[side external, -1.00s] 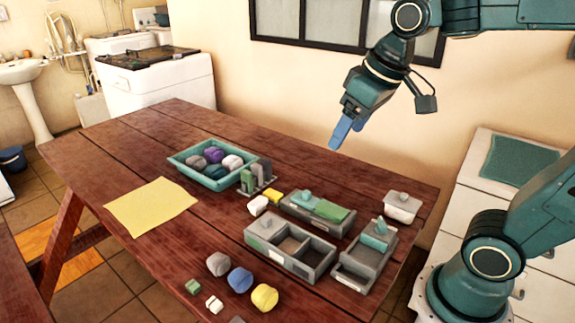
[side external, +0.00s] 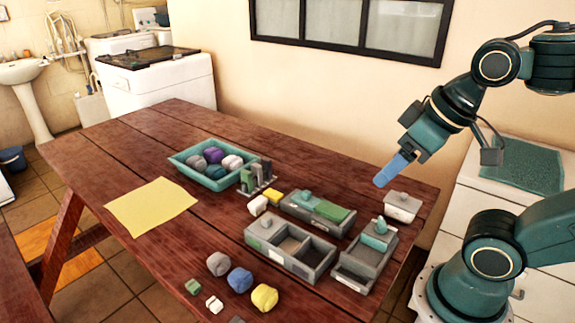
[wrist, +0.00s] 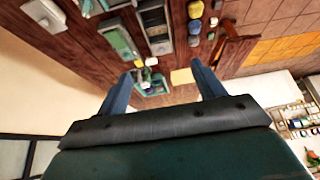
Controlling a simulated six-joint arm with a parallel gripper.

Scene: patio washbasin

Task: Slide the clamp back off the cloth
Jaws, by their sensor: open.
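My gripper (side external: 384,183) is in the air above the right end of the table, behind and above the teal block, touching nothing. In the wrist view its blue fingers (wrist: 161,80) are wide apart and empty.
A pale lidded box (side external: 402,208) stands close below my gripper. A two-compartment grey box (side external: 311,264) and a box with a green lid (side external: 332,211) stand left of the narrow tray. A teal tray (side external: 187,172) holds several balls. Loose balls and small blocks lie in front.

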